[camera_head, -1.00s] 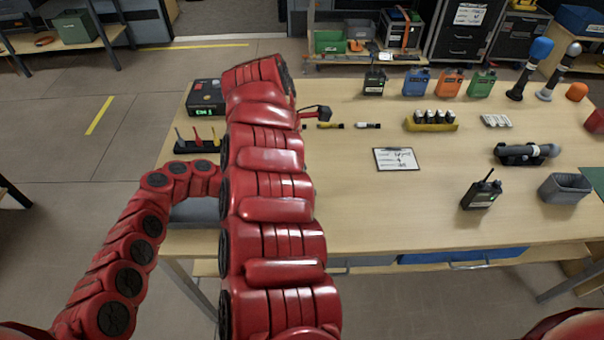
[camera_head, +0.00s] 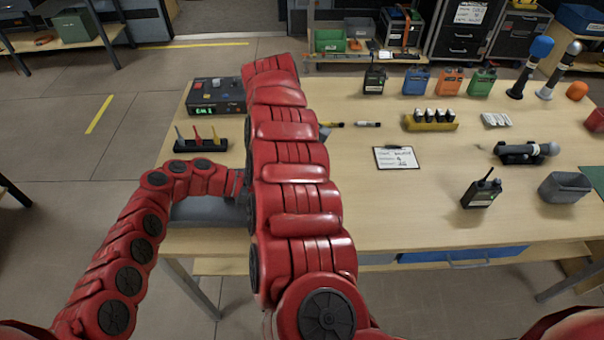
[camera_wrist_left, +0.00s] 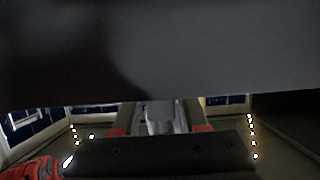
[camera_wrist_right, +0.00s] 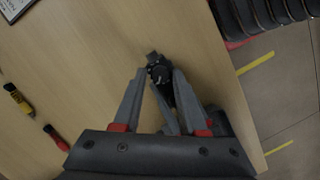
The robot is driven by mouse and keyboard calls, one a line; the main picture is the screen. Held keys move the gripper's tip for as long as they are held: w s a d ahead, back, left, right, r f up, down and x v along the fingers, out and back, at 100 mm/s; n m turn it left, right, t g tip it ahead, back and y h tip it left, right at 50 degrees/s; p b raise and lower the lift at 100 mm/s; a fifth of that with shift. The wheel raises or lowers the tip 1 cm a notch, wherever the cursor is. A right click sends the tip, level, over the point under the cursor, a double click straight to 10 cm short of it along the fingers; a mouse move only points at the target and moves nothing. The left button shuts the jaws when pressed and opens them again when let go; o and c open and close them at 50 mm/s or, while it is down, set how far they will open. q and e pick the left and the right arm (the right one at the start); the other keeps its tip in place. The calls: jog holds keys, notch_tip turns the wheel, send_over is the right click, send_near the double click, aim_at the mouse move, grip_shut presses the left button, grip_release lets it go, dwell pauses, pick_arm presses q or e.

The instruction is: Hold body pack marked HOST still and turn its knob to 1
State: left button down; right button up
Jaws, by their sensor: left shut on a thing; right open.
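A small black body pack (camera_wrist_right: 157,72) with a round dark knob shows in the right wrist view, over the front part of the table. No HOST mark is readable on it. My right gripper (camera_wrist_right: 160,82) is open, its two grey fingers to either side of the pack's end; contact cannot be told. My left gripper (camera_head: 240,185) reaches in low from the left and is shut on the pack, mostly hidden behind my right arm in the head view. In the left wrist view, a dark grey surface fills the upper half above the left gripper (camera_wrist_left: 162,115).
Another black pack with an antenna (camera_head: 482,190) stands at right, near a grey bin (camera_head: 565,187). A clipboard (camera_head: 397,158) lies mid-table. A control box (camera_head: 216,96) and a tool stand (camera_head: 200,143) are at left. Several packs line the back.

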grip_shut()
jog(key=shift+s+a+n, duration=0.1)
jog(key=shift+n, duration=0.8)
jog(key=shift+n+t, duration=0.3)
jog(key=shift+n, duration=0.3)
jog(key=shift+s+n+t+h, duration=0.1)
jog(key=shift+n+t+h, duration=0.2)
jog(key=shift+n, duration=1.1)
grip_release()
